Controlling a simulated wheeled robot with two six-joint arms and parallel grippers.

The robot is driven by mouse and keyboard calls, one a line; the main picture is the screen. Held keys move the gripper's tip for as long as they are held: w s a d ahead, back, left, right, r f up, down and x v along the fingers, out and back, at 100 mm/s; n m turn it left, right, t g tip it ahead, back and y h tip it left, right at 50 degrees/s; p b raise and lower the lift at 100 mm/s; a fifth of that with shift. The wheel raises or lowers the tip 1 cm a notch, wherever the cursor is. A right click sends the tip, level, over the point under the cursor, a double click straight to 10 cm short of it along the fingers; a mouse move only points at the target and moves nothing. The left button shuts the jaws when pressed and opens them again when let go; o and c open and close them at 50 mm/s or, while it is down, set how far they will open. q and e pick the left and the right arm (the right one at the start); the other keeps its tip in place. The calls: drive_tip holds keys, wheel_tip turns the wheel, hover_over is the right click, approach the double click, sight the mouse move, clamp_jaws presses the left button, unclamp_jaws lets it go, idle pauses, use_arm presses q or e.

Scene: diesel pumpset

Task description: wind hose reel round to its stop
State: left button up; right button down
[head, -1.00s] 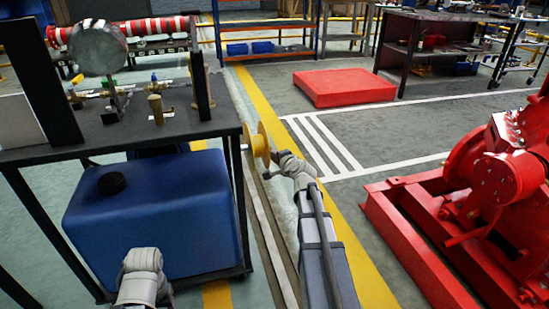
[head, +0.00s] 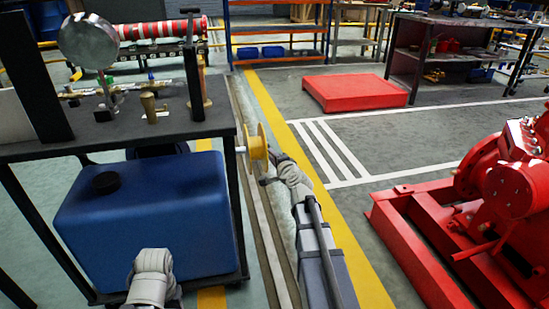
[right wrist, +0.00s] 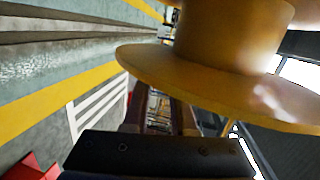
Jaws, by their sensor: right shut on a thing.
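The yellow hose reel (head: 257,147) sticks out on a short shaft from the right side of the dark bench. My right gripper (head: 268,176) is at the reel's lower right side and is shut on the hose reel, at its outer side. In the right wrist view the reel's flange and drum (right wrist: 225,75) fill the upper right, and the flange hides the fingertips and the exact spot held. Part of my left arm shows at the bottom left of the head view, but its gripper does not show.
The dark bench (head: 110,140) carries a round gauge (head: 89,42) and brass fittings. A blue tank (head: 150,215) stands beneath it. A red pumpset (head: 490,220) is at the right, and a low red block (head: 355,93) lies farther back. Floor between bench and pumpset is clear.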

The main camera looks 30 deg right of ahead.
drive_tip(key=shift+w, duration=0.45)
